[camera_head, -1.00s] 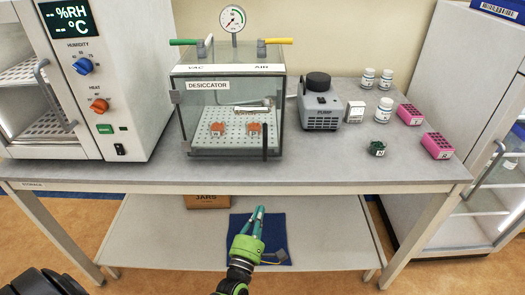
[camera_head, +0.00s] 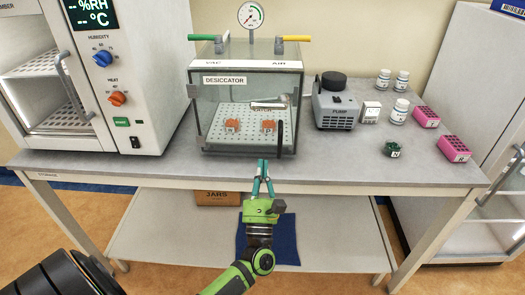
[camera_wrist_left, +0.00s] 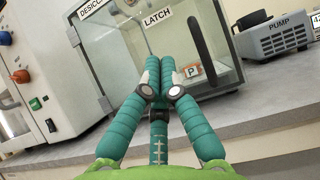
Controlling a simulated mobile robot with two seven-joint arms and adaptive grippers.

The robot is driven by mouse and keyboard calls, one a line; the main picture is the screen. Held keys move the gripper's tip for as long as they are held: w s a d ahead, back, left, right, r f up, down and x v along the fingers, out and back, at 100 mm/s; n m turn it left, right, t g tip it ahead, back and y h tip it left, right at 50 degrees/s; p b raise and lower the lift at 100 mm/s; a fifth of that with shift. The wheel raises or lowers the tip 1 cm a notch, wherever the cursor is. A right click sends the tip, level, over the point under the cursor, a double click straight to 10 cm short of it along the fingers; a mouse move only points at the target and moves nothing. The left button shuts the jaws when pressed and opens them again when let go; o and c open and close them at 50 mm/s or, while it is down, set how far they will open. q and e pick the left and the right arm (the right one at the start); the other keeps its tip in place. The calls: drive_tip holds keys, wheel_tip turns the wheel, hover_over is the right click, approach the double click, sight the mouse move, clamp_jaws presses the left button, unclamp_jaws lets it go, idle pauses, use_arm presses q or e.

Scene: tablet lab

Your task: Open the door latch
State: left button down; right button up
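The desiccator (camera_head: 245,95) is a clear box on the bench with a closed front door. A silver lever (camera_head: 268,103) lies roughly level on the upper right of the door, just above a LATCH label, which shows in the wrist view (camera_wrist_left: 158,18). A black upright handle (camera_head: 280,138) sits at the door's lower right; it also shows in the wrist view (camera_wrist_left: 198,48). My left gripper (camera_head: 262,164) is in front of and below the door, apart from it. Its teal fingertips (camera_wrist_left: 160,62) are together with nothing between them. My right gripper is out of view.
Orange pieces (camera_head: 268,126) sit inside the desiccator. A humidity chamber (camera_head: 110,80) stands left; a pump (camera_head: 334,108), bottles (camera_head: 399,111) and pink racks (camera_head: 454,149) stand right. The bench's front edge (camera_head: 180,173) runs below the door, with clear bench in front.

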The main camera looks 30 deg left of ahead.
use_arm(q)
drive_tip(key=p+x, duration=0.2)
drive_tip(key=x, duration=0.1)
drive_tip(key=s+r+p+x, duration=0.1)
drive_tip(key=p+x, duration=0.1)
drive_tip(key=x, duration=0.2)
drive_tip(key=r+p+x, duration=0.1)
drive_tip(key=p+x, duration=0.1)
drive_tip(key=x, duration=0.2)
drive_tip(key=shift+d+r+p, duration=0.25)
drive_tip(key=shift+d+p, duration=0.05)
drive_tip(key=shift+d, duration=0.05)
drive_tip(key=shift+m, duration=0.3)
drive_tip(key=shift+a+r+m+t+h+b, duration=0.1)
drive_tip(key=shift+r+m+t+h+b, duration=0.1)
drive_tip(key=shift+m+t+h+b, duration=0.4)
drive_tip(key=shift+m+h, duration=0.3)
drive_tip(key=shift+h, duration=0.1)
